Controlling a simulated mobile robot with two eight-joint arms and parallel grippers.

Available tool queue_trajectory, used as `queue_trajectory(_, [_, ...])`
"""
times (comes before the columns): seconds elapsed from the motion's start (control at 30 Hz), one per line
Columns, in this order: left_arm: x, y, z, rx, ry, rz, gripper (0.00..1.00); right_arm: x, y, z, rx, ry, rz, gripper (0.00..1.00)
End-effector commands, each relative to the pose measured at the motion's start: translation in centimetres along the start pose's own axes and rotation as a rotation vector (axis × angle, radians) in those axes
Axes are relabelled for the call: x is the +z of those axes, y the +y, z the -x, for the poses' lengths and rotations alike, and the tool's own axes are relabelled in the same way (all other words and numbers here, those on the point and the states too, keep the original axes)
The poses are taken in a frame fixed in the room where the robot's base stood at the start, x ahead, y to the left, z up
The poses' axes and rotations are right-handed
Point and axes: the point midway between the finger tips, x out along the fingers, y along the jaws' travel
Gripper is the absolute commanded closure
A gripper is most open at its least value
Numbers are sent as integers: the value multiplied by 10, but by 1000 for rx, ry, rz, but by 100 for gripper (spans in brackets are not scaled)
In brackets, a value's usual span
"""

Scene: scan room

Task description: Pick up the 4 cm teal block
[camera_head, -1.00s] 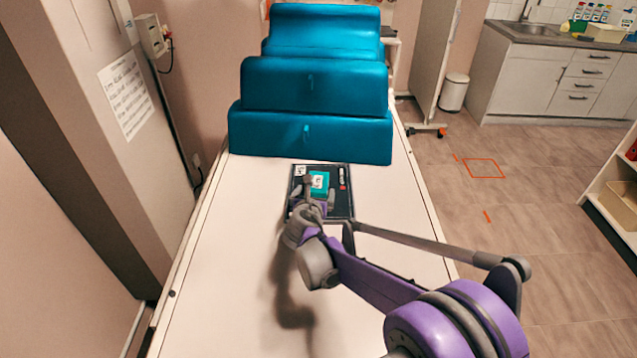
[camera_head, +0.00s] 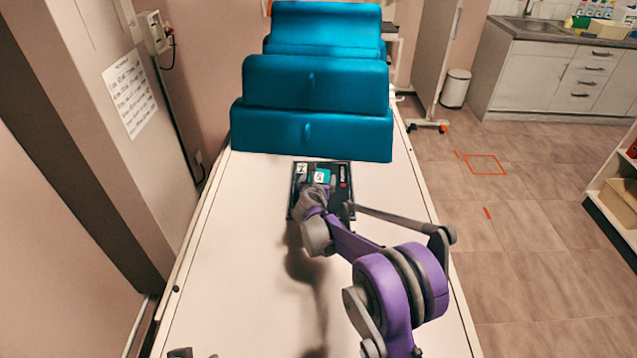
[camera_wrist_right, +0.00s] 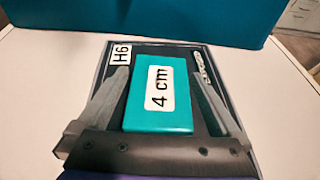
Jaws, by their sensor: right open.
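The teal block (camera_wrist_right: 160,115) with a white "4 cm" label lies on a dark tray (camera_wrist_right: 207,88) marked H6. In the head view the teal block (camera_head: 321,177) is partly covered by my right gripper (camera_head: 318,187). In the right wrist view my right gripper (camera_wrist_right: 158,95) is open, with one finger on each side of the block. A gap shows between the left finger and the block; the right finger is closer to its side. I cannot tell how low the fingertips are. My left gripper does not show clearly in the head view.
The dark tray (camera_head: 348,212) rests on a long white table (camera_head: 245,235). Blue cushions (camera_head: 312,137) stand behind it. The table is clear around the tray. A wall is at the left, and open floor (camera_head: 530,250) lies at the right.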

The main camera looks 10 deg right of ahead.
Motion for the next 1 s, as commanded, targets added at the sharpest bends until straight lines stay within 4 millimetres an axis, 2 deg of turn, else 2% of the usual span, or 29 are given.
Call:
queue_trajectory(0.17, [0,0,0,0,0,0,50,-1,0,0,0,0,0,0])
queue_trajectory(0.2, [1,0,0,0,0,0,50,-1,0,0,0,0,0,4])
queue_trajectory(0.6, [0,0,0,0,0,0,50,-1,0,0,0,0,0,76])
queue_trajectory(0.7, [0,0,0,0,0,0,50,0,0,0,0,0,0,91])
queue_trajectory(1.0, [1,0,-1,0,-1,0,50,6,0,3,0,0,0,91])
